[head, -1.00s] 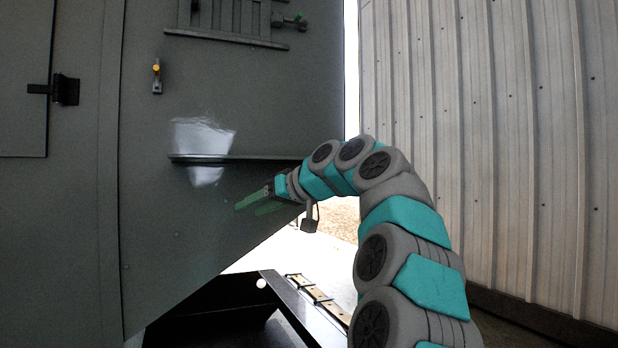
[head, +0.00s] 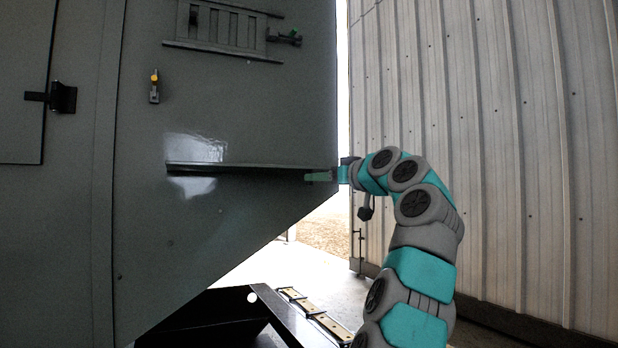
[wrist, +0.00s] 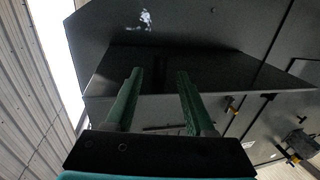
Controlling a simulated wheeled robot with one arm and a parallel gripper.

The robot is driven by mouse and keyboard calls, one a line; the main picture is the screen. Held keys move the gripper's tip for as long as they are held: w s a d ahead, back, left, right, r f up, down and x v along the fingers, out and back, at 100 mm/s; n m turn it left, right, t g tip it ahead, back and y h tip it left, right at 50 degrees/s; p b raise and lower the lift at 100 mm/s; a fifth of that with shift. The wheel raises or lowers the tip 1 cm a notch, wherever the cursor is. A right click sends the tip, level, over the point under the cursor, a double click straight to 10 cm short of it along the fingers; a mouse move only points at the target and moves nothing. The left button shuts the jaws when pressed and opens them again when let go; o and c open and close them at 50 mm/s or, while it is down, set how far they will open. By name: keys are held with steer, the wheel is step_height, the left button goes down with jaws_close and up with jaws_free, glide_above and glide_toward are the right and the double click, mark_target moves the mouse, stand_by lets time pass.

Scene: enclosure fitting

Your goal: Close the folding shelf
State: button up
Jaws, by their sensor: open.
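The folding shelf (head: 240,169) stands out from the grey enclosure wall as a thin, nearly level ledge, seen almost edge-on in the head view. In the wrist view it is a dark flat panel (wrist: 220,70) beyond and between my fingers. My gripper (head: 318,177), with green fingers, is at the shelf's right end, around or just below its edge height. In the wrist view my gripper (wrist: 159,75) is open, its fingers apart with nothing gripped between them. I cannot tell whether a finger touches the shelf.
Above the shelf are a slatted vent panel (head: 222,30) and a small yellow-topped latch (head: 154,86). A black hinge (head: 62,97) is at far left. A corrugated metal wall (head: 480,120) stands on the right. A dark open frame (head: 200,318) lies below.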

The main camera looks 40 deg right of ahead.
steer(key=w+p, duration=0.1)
steer(key=w, duration=0.4)
steer(key=shift+w+d+p, duration=0.15)
steer(key=shift+w+p, duration=0.05)
steer(key=shift+p, duration=0.2)
steer(key=shift+c, duration=0.2)
jaws_close()
stand_by(0.8)
